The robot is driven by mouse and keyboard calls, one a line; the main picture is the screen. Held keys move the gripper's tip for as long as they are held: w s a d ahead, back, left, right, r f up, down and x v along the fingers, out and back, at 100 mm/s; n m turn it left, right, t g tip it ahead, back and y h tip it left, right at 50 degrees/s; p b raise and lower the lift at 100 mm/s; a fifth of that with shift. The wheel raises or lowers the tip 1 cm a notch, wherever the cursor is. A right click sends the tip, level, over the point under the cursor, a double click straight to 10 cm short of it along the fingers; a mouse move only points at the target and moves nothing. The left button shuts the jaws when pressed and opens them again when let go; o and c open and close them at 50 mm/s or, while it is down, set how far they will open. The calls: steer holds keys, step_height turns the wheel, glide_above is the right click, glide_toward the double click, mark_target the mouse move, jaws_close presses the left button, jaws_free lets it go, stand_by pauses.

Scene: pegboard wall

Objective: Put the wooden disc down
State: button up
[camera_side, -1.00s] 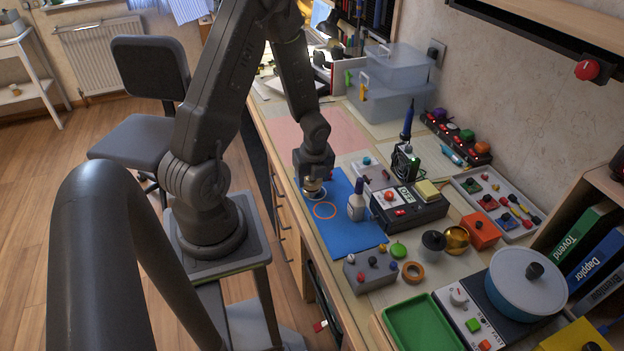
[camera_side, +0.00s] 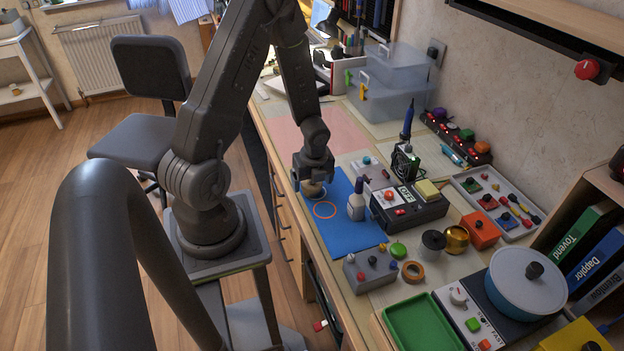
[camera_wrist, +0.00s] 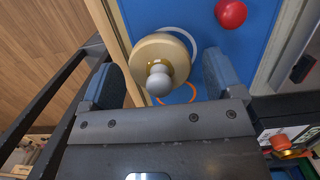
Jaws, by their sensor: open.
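The wooden disc (camera_wrist: 146,52) is pale, with a brass collar and a grey round knob (camera_wrist: 159,82) on top. It rests on the blue mat (camera_wrist: 193,12) near the mat's left edge, partly over a white ring (camera_wrist: 187,38) drawn there. In the side view the disc (camera_side: 313,190) sits just under my gripper (camera_side: 313,172). In the wrist view my gripper (camera_wrist: 165,82) is open, its two blue-grey fingers apart on either side of the knob and not touching it. An orange ring (camera_side: 325,210) on the mat is empty.
A grey box with knobs (camera_side: 370,270) stands near the mat's near end. The mat's middle is clear.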

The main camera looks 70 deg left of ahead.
mark_target(314, 187)
steer(key=shift+r, duration=0.1)
steer(key=d+r+n+t, duration=0.1)
steer(key=d+r+n, duration=0.4)
steer(key=r, duration=0.7)
steer(key=d+r+n+t, duration=0.2)
steer(key=d+r+n, duration=0.2)
steer(key=d+r, duration=0.55)
steer(key=s+d+r+n+t+h, duration=0.1)
steer(key=s+d+r+n+t, duration=0.1)
steer(key=s+d+r+n, duration=0.4)
steer(key=shift+d+r+n+t+h, duration=0.35)
steer(key=shift+d+r+n, duration=0.45)
steer(key=shift+r+n, duration=0.85)
steer(key=shift+s+r, duration=0.1)
